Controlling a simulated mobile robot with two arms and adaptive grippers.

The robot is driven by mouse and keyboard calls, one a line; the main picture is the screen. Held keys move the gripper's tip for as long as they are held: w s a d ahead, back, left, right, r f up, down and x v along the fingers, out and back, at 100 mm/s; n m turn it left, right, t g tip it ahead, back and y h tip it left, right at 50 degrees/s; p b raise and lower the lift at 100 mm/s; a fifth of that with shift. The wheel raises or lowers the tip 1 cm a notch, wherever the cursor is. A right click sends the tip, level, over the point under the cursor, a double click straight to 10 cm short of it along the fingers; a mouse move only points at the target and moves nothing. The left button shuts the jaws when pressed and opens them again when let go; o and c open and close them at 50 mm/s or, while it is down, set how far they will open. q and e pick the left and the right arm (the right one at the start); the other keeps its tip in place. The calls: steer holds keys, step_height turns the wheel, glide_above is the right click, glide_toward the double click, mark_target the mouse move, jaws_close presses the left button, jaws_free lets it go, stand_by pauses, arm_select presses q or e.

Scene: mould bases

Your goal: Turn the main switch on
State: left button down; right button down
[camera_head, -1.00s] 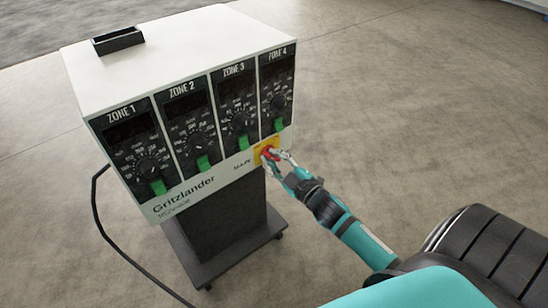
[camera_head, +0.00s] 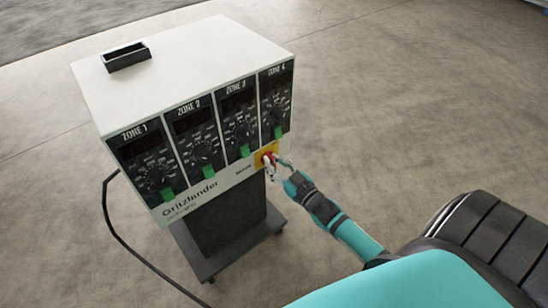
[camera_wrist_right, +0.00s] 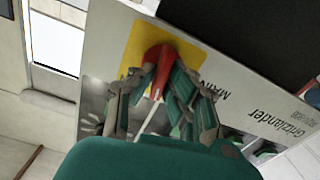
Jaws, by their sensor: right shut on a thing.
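The main switch (camera_head: 270,159) is a red knob on a yellow plate, low at the right end of the controller's front panel, beside the label MAIN. In the right wrist view the red knob (camera_wrist_right: 157,66) stands out from the yellow plate (camera_wrist_right: 136,42), between my fingers. My right gripper (camera_head: 273,168) is shut on the red knob, one finger on each side; it also shows in the right wrist view (camera_wrist_right: 158,95). The fingers partly hide the knob in the head view. My left gripper is not in view.
The white controller box (camera_head: 185,50) has several zone panels with black dials and green switches. It stands on a dark wheeled pedestal (camera_head: 225,230). A small black tray (camera_head: 126,57) sits on top. A black cable (camera_head: 120,232) runs down the left. Floor on the right is clear.

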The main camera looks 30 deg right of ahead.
steer(key=m+p, duration=0.3)
steer(key=m, duration=0.3)
steer(key=shift+d, duration=0.2)
steer(key=shift+m, duration=0.9)
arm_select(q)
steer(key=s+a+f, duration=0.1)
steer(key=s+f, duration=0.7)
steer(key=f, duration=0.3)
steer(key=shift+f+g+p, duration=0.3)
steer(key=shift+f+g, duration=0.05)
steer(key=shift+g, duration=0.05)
arm_select(e)
steer(key=shift+d+f+m, duration=0.1)
steer(key=shift+f+m, duration=0.05)
steer(key=shift+m, duration=1.05)
steer(key=c, duration=1.4)
jaws_free()
steer(key=shift+o, duration=0.2)
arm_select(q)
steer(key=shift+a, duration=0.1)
arm_select(e)
steer(key=s, duration=1.2)
steer(key=shift+d, duration=0.45)
